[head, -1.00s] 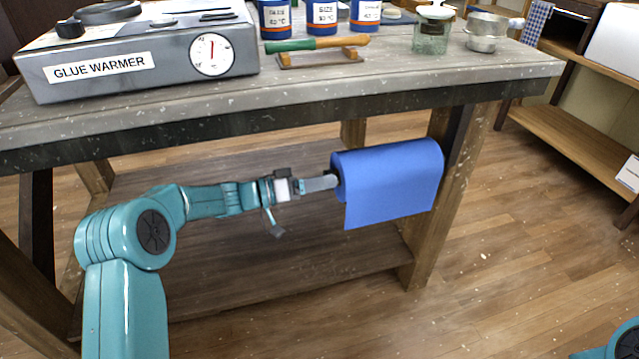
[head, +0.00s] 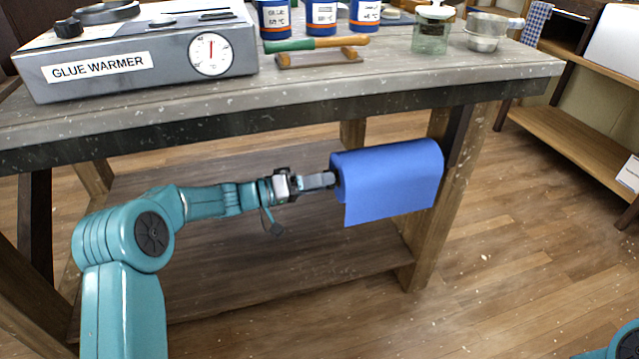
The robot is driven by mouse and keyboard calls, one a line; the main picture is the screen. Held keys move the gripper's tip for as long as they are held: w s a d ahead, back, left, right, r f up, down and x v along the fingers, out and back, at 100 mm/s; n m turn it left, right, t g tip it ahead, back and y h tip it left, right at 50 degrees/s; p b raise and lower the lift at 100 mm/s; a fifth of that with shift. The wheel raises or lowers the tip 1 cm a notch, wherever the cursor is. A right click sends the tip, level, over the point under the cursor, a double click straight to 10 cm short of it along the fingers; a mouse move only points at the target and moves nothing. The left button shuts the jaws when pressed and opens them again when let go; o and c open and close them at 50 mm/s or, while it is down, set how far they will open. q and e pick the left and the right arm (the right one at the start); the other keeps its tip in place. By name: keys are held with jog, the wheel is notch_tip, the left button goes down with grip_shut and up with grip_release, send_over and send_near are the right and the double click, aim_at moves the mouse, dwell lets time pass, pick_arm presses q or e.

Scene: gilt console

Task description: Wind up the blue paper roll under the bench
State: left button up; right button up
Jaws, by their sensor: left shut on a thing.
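The blue paper roll (head: 392,178) hangs level under the right part of the bench top (head: 400,88), close to the right front leg. A loose flap of paper hangs down from its front, with its lower edge well above the lower shelf. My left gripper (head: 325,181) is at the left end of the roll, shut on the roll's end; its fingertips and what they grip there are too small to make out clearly. Of my right arm only a teal piece shows at the bottom right corner; its gripper is out of view.
The bench's lower shelf (head: 260,270) is bare below the roll. On the bench top stand a glue warmer (head: 140,50), several blue glue tins, a green-handled tool (head: 315,43), a glass jar (head: 431,35) and a metal pot (head: 484,33). The floor to the right is clear.

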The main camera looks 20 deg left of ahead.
pick_arm(q)
jog(key=shift+a+r+n+p, duration=0.15)
jog(key=shift+n+p, duration=2.45)
jog(key=shift+n, duration=2.9)
jog(key=shift+d+r+n+p, duration=0.1)
jog(key=shift+n+p, duration=2.5)
jog(key=shift+n, duration=2.9)
pick_arm(e)
notch_tip(320, 180, up, 10)
jog(key=s+a, duration=0.1)
jog(key=shift+n, duration=0.3)
jog(key=shift+s, duration=0.1)
pick_arm(q)
jog(key=o, duration=1.1)
jog(key=shift+c, duration=0.2)
jog(key=p+v, duration=0.2)
jog(key=v, duration=1.4)
pick_arm(e)
notch_tip(320, 180, up, 2)
jog(key=shift+r, duration=0.1)
